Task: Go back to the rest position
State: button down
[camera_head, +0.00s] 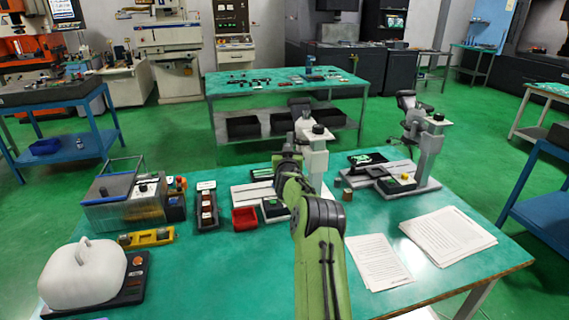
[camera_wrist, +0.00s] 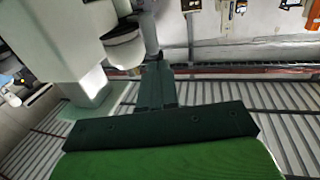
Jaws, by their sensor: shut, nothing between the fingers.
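My gripper (camera_wrist: 157,70) shows in the wrist view as dark fingers that are closed together, with nothing between them. It points over a grey grooved base plate (camera_wrist: 285,125), beside the pale column of a bench device (camera_wrist: 82,40). In the head view my green and black arm (camera_head: 322,255) reaches from the bottom middle up over the near table towards the middle bench device (camera_head: 312,150). The gripper itself is hidden there behind my arm. I cannot tell the exact gap between the fingers and the device.
The green near table (camera_head: 375,218) holds a second bench device (camera_head: 430,150), paper sheets (camera_head: 448,235), a red bin (camera_head: 244,218), a dark tray (camera_head: 207,208), a yellow level (camera_head: 146,238), a grey box (camera_head: 122,205) and a white cover (camera_head: 85,275).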

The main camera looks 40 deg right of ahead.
jog(key=v, duration=0.7)
jog(key=shift+w+a, duration=0.3)
jog(key=shift+a, duration=0.05)
